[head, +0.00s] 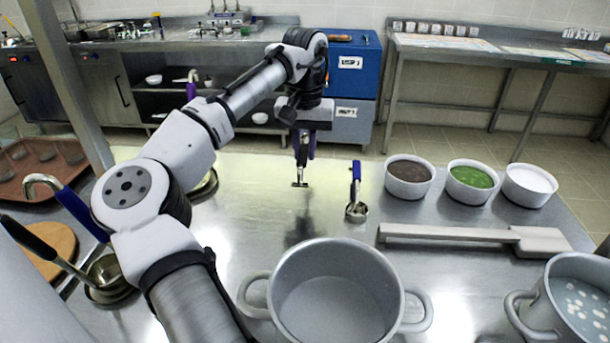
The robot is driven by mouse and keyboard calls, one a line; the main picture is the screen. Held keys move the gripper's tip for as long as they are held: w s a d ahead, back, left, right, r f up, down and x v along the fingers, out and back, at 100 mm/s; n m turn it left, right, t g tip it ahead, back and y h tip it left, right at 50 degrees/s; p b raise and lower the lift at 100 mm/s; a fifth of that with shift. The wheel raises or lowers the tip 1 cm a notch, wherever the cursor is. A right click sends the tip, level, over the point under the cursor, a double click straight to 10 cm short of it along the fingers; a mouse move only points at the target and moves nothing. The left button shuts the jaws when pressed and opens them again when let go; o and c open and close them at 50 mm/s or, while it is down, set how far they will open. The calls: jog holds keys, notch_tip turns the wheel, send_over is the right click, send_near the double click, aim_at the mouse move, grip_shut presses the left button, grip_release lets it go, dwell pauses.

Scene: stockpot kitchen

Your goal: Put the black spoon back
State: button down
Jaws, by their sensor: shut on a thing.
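My gripper (301,172) points down above the middle of the steel counter (262,215). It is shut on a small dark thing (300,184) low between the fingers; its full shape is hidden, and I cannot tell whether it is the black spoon. A bluish-purple patch shows just behind the fingers. A black-handled ladle (38,240) leans at the far left, its bowl end in a round metal holder (110,292).
A large grey pot (335,285) stands at the front middle, another (575,300) at the right. Bowls of brown (409,176), green (472,180) and white (530,183) food line the back right. A long flat paddle (470,236) lies before them. My arm hides part of the left side.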

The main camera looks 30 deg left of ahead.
aim_at(305, 147)
notch_tip(305, 147, down, 7)
jog(key=shift+f, duration=0.15)
dwell(0.4)
jog(key=c, duration=1.3)
grip_release()
jog(key=shift+c, duration=0.2)
jog(key=shift+f, duration=0.1)
notch_tip(305, 147, up, 12)
jog(key=shift+r, duration=0.15)
